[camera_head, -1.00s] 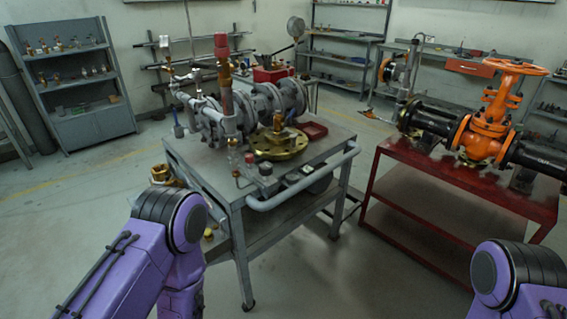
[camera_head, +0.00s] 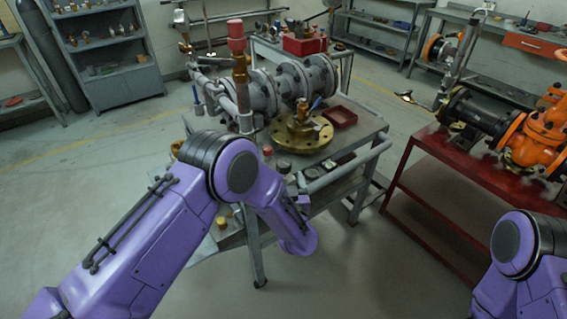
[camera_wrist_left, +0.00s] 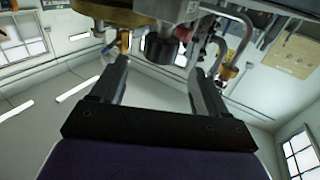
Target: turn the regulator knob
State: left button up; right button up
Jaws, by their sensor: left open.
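A dark round knob (camera_wrist_left: 160,50) shows in the left wrist view under grey metal fittings, beyond and between my open fingers. I take it for the regulator knob, but its link to the head view is unclear. My left gripper (camera_wrist_left: 158,67) is open and empty, its two black fingers pointing towards the fittings with a gap before the knob. In the head view my left arm reaches down in front of the grey cart (camera_head: 340,172), and its gripper is hidden. Small knobs (camera_head: 284,168) sit at the cart's front edge. My right gripper is out of view.
The cart carries grey flanged pipework (camera_head: 262,92), a brass flange (camera_head: 302,138) and a red tray (camera_head: 340,117). A red table (camera_head: 440,165) with an orange valve (camera_head: 535,135) stands to the right. The floor between them is clear.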

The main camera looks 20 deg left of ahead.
aim_at(286, 170)
pick_arm(q)
jog(key=x, duration=0.6)
jog(key=shift+f+p, duration=0.25)
jog(key=shift+p, duration=0.15)
jog(key=shift+w+a+r, duration=0.1)
jog(key=shift+w+a, duration=0.2)
jog(key=shift+w, duration=0.25)
jog(key=shift+c, duration=0.2)
jog(key=c, duration=0.9)
jog(key=shift+n+g+y+b, duration=0.3)
jog(key=shift+n+y+b, duration=0.2)
jog(key=shift+y+b, duration=0.25)
jog(key=o, duration=0.9)
jog(key=shift+o, duration=0.2)
